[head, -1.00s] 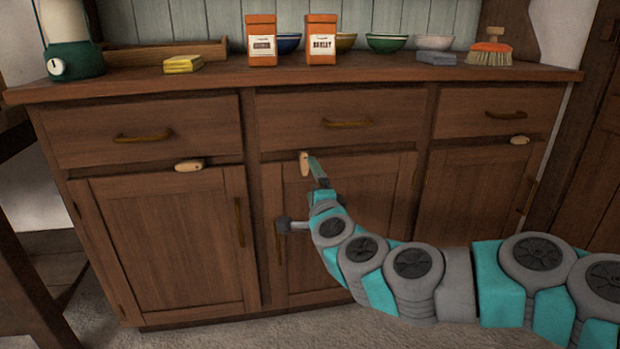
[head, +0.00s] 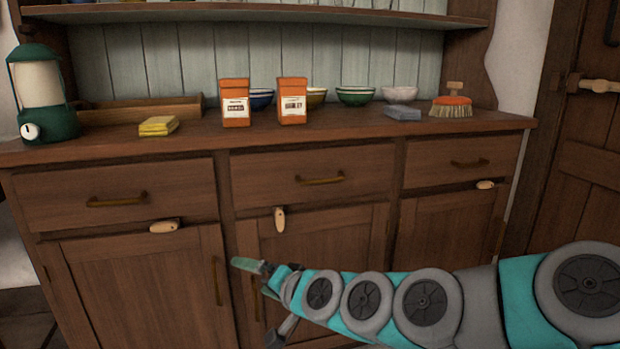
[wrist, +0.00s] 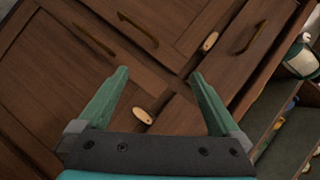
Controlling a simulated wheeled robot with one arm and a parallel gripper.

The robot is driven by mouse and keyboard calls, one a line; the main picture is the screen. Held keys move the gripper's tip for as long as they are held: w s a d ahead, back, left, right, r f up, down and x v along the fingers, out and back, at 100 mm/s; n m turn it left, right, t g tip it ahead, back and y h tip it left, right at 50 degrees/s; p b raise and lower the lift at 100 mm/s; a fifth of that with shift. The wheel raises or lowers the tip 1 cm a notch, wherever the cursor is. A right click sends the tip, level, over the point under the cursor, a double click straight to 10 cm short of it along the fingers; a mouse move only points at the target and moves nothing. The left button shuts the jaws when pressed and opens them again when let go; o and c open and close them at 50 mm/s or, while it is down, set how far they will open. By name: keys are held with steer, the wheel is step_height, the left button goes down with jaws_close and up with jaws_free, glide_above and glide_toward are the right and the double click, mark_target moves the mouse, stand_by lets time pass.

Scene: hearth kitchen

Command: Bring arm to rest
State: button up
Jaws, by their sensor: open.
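My arm reaches in from the right in the head view, low in front of the wooden cabinet (head: 130,285). My gripper (head: 240,262) is in front of the middle door, below and left of that door's wooden turn latch (head: 279,219), which stands upright. In the wrist view my gripper (wrist: 158,80) is open, its two teal fingers apart with nothing between them. A pale latch (wrist: 143,116) shows beyond the fingers against the cabinet front, and a second latch (wrist: 210,41) shows farther up.
The left latch (head: 165,227) and right latch (head: 486,185) lie level. On the counter stand a green lantern (head: 42,95), a yellow cloth (head: 158,126), two orange packets (head: 235,103), several bowls, a grey-blue block (head: 402,113) and a brush (head: 451,106). Doors and drawers are closed.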

steer(key=s+d+f+n+g+h+p, duration=0.1)
steer(key=s+d+g+h, duration=0.4)
steer(key=s+d, duration=0.7)
steer(key=s+d+f+n+g+h+p, duration=0.2)
steer(key=s+d+f+g+h+p, duration=0.1)
steer(key=s+d, duration=1)
steer(key=s+g+h+p, duration=0.1)
steer(key=s+g+p, duration=0.1)
steer(key=s, duration=0.4)
steer(key=shift+d+n+g+h+p, duration=0.15)
steer(key=shift+n+g+h+p, duration=0.2)
steer(key=shift+g, duration=0.55)
